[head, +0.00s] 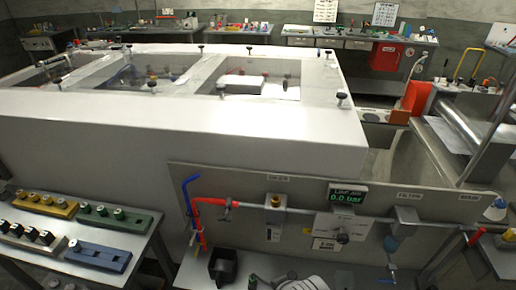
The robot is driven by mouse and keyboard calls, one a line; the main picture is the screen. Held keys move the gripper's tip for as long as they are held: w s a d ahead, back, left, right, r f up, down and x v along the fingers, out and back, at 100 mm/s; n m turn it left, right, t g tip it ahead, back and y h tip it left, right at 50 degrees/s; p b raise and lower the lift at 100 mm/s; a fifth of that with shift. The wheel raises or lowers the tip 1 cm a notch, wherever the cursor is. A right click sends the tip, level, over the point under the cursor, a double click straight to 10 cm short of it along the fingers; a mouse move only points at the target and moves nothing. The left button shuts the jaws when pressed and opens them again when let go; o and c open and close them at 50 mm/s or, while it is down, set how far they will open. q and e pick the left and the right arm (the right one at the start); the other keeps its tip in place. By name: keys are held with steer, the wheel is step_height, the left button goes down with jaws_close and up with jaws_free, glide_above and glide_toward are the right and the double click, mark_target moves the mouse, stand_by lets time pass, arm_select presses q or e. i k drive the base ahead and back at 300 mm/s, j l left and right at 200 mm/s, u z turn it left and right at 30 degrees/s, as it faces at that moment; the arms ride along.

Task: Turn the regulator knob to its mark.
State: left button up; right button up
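The regulator (328,222) is a pale block on the grey upright panel at the lower right. A small dark knob (342,238) sits on its lower front. The knob's mark is too small to make out. A display (347,196) above it reads "LINE AIR" and 0.0 bar in green. A small white label (326,244) is beside the knob, to its lower left. Neither of my grippers can be made out in this view.
A grey pipe with a brass-coloured fitting (275,201) and a filter (404,218) flank the regulator. Red and blue tubing (192,207) is at the panel's left. A black container (223,264) stands below. A large white enclosure (170,115) rises behind.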

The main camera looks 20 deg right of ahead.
mark_target(343, 239)
steer(key=z, duration=1.8)
